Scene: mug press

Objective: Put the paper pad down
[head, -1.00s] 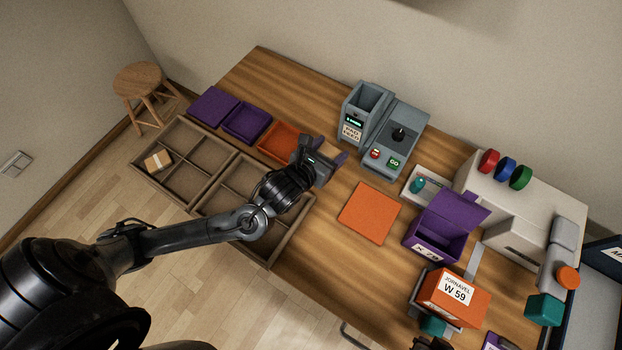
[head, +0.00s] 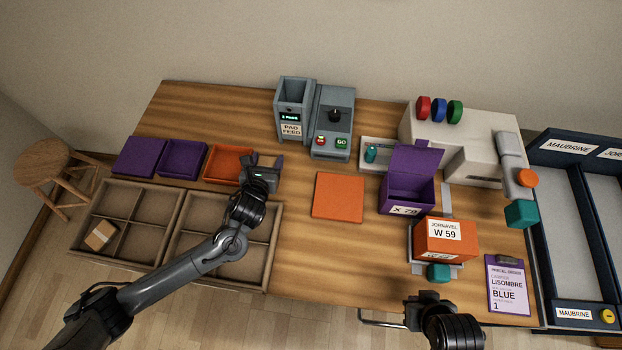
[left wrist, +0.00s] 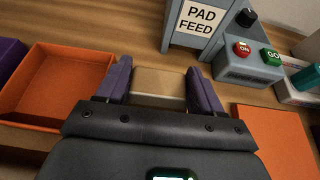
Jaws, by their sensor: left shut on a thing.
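My left gripper (head: 264,163) is over the table, just right of the open orange tray (head: 229,165). In the left wrist view its two purple fingers (left wrist: 162,88) are closed on a tan paper pad (left wrist: 160,82) with a pale edge. The pad is between the fingers; the gripper body hides its near part, and I cannot make it out in the head view. Whether it touches the table I cannot tell. My right gripper (head: 428,300) is at the bottom of the head view, dark, its jaw opening unclear.
The pad feed machine (head: 293,105) stands behind, with ON and GO buttons. A flat orange panel (head: 338,196) lies to the right. Open purple (head: 183,159) and orange trays are left. A divided wooden crate (head: 184,226) lies in front. Bare table lies between gripper and machine.

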